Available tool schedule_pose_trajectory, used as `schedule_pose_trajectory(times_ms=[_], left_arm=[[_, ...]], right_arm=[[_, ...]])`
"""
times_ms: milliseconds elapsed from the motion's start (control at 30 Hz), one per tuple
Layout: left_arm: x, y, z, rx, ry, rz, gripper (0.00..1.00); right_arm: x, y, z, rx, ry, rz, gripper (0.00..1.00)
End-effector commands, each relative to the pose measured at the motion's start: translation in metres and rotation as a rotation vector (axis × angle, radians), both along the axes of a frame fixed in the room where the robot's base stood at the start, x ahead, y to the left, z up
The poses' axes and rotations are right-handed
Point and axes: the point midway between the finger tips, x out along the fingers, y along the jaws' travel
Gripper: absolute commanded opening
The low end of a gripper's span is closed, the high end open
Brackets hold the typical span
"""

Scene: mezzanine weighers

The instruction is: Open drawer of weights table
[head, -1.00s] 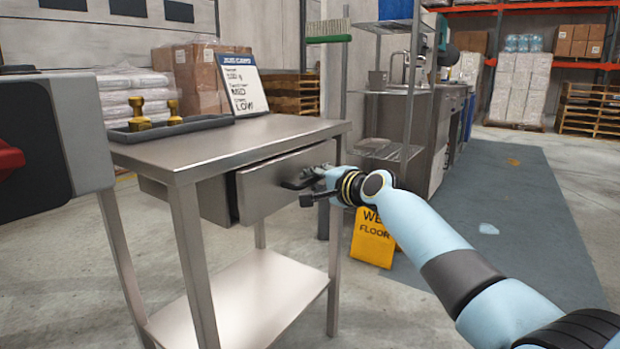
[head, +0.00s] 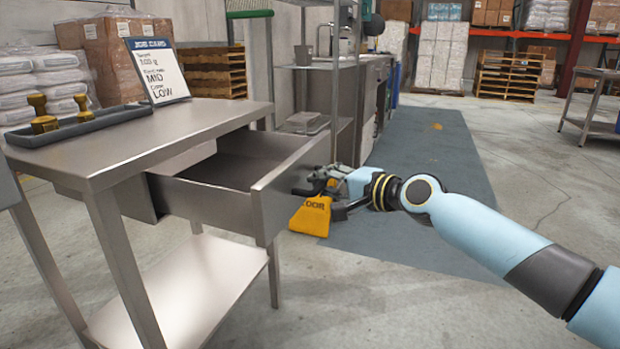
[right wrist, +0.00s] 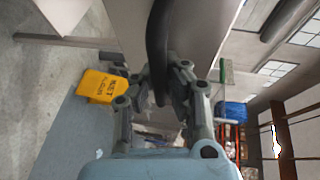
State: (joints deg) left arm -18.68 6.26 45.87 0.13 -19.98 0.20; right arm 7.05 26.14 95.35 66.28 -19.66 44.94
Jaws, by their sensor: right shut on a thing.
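The steel weights table (head: 200,122) stands at the left in the head view. Its drawer (head: 290,185) is pulled well out to the right; the part of its inside that shows looks empty. My right gripper (head: 318,190) is at the outer side of the drawer front, which partly hides its fingers. In the right wrist view, my right gripper (right wrist: 163,88) is shut on the dark curved drawer handle (right wrist: 157,45), with a finger on each side. My left gripper is not in view.
A dark tray (head: 90,128) with brass weights (head: 42,120) and a job card (head: 155,70) are on the tabletop. A yellow wet-floor sign (head: 312,218) stands behind my right gripper. A wire shelf (head: 305,122) is behind the drawer.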

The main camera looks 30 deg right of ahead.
Motion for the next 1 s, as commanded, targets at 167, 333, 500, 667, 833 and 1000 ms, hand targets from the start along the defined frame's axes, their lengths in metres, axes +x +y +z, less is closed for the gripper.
schedule_pose_trajectory(times_ms=[167, 333, 500, 667, 833, 1000], left_arm=[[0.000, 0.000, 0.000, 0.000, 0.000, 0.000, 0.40], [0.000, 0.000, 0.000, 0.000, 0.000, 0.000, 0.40], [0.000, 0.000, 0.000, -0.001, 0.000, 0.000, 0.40], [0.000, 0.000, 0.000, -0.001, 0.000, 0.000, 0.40], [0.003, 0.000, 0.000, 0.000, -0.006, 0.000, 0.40], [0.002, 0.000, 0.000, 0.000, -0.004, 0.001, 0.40]], right_arm=[[-0.002, -0.001, -0.003, 0.003, 0.007, 0.001, 0.00], [-0.002, 0.000, -0.004, 0.003, 0.007, 0.001, 0.08], [-0.001, 0.000, -0.003, 0.003, 0.006, 0.000, 0.30], [-0.001, 0.000, -0.002, 0.001, 0.004, 0.000, 0.36], [-0.002, -0.001, -0.001, 0.000, 0.003, 0.000, 0.36], [-0.022, -0.007, 0.002, -0.005, 0.004, 0.001, 0.36]])
